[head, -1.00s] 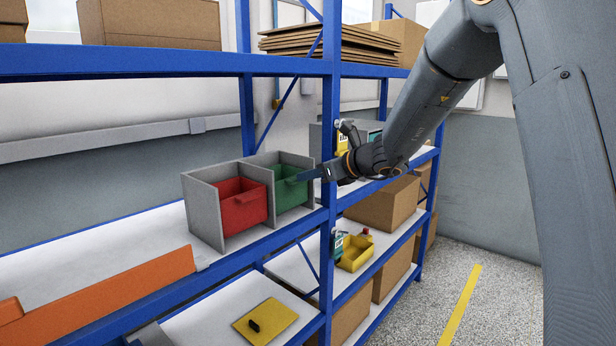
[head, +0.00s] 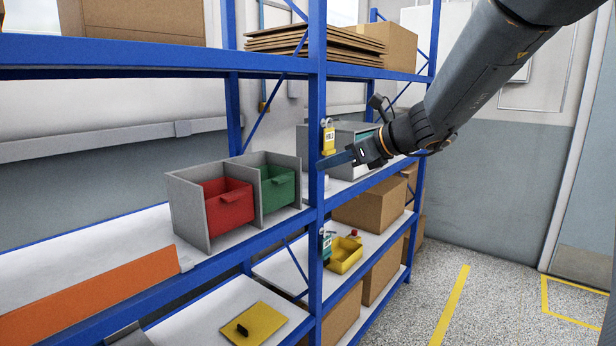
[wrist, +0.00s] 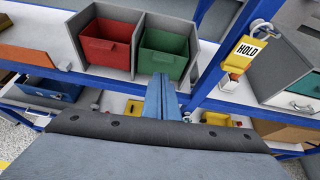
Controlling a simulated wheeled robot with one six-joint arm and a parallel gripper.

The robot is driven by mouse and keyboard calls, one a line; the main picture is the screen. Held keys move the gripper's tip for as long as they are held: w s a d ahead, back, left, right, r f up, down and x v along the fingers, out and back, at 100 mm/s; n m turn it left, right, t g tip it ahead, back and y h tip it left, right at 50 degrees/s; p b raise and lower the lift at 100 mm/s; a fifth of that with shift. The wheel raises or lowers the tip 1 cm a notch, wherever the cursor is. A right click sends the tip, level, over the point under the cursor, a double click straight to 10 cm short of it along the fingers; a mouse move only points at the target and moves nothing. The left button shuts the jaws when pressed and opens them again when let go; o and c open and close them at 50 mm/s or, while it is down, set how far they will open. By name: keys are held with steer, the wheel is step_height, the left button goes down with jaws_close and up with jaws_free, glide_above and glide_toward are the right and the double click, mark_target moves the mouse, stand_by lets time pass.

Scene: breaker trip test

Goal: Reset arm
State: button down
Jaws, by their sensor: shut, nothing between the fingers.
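My gripper (head: 338,160) is shut and empty. In the head view it is in front of the blue shelf post, to the right of the drawer unit, pointing left. In the wrist view my shut fingers (wrist: 161,88) point up toward the green drawer (wrist: 163,53), apart from it. The green drawer also shows in the head view (head: 277,190), beside the red drawer (head: 228,206); both sit in a grey housing (head: 187,212). A yellow HOLD tag (head: 328,140) hangs at the post, and shows in the wrist view (wrist: 247,52).
The blue shelf post (head: 317,80) stands close to my gripper. An orange piece (head: 90,295) lies along the shelf front. A yellow bin (head: 345,255) and a yellow plate (head: 258,325) with a black handle are lower. Floor on the right is clear.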

steer(key=s+d+f+n+g+h, duration=0.2)
steer(key=s+f+n+g+h, duration=0.25)
steer(key=s+f+n, duration=0.85)
steer(key=s+d+f+n+g+h, duration=0.1)
steer(key=s+d+f+n+h, duration=0.1)
steer(key=s+f+n, duration=0.4)
steer(key=s+d+f+n+g+h, duration=0.2)
steer(key=s+d+f+n, duration=0.3)
steer(key=s+f, duration=0.3)
steer(key=shift+s+d+f+n+h, duration=0.3)
steer(key=shift+s+n+h, duration=0.25)
steer(key=shift+s+n, duration=0.4)
steer(key=shift+s+a, duration=0.1)
steer(key=shift+a, duration=0.05)
